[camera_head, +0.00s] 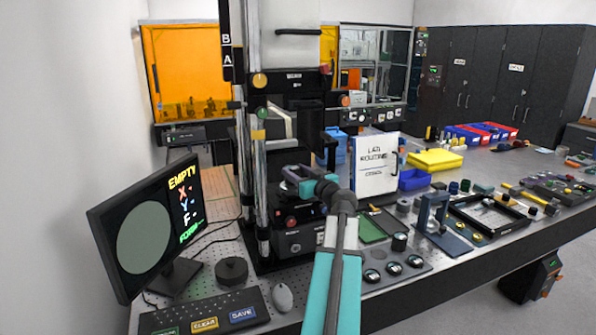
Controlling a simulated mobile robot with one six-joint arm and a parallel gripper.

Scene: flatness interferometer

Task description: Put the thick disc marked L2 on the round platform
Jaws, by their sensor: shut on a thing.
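My gripper (306,185), at the end of my teal arm, reaches into the dark interferometer (293,242) between its upright posts. It is shut on a pale grey disc (291,172), mostly covered by the jaws; no mark can be read on it. The round platform seems to lie at or just under the disc, largely hidden by my gripper, so I cannot tell whether they touch. Several dark round pieces with pale tops, such as this one (393,268), sit on a grey plate (408,285) on the bench; their marks are too small to read.
A monitor (143,233) reading EMPTY stands at left, with a keyboard (205,314), mouse (283,297) and dark knob (231,271) in front. A white sign (374,165), blue bin (413,180) and blue stand (432,213) are right of my arm. Chrome posts (262,180) crowd my gripper's left.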

